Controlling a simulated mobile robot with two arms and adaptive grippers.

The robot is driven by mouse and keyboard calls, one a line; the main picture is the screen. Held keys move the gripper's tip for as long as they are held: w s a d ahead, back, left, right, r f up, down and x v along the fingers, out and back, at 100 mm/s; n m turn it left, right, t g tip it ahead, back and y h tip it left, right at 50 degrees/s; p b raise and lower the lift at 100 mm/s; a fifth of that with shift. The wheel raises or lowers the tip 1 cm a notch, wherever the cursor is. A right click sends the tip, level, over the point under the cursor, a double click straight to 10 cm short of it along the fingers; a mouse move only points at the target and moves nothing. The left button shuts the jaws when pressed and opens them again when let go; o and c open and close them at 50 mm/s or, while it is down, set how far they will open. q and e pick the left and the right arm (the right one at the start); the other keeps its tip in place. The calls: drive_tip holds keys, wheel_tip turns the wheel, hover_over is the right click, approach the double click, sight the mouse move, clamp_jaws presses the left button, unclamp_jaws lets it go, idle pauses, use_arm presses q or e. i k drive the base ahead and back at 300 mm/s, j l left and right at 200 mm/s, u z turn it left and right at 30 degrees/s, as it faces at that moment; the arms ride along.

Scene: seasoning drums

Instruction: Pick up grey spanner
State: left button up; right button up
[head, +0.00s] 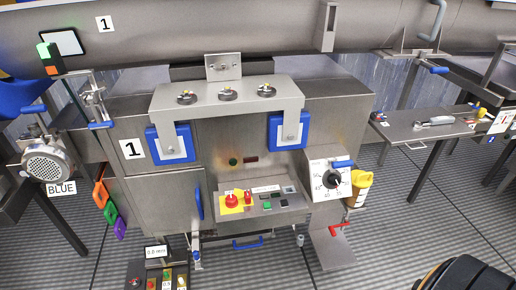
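A grey, elongated tool that looks like the spanner (435,122) lies on a small steel side table (405,131) at the right. Its light grey head is at the left end of its short body, and it is too small to make out finely. Nothing is seen touching the tool.
A steel machine with a control panel (262,202) fills the middle. A yellow container (361,188) stands by its white dial (331,180). A red handle (340,228) sticks out low down. The ribbed floor (420,215) before the side table looks mostly clear.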

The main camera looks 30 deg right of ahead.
sight(444, 120)
drive_tip(key=z, duration=2.25)
drive_tip(key=u, duration=0.85)
drive_tip(key=k+u, duration=0.1)
drive_tip(key=u, duration=0.75)
drive_tip(key=j+u, duration=0.1)
drive_tip(key=u, duration=0.35)
drive_tip(key=k+u, duration=0.1)
drive_tip(key=u, duration=0.35)
drive_tip(key=z, duration=2.5)
drive_tip(key=k+l, duration=0.05)
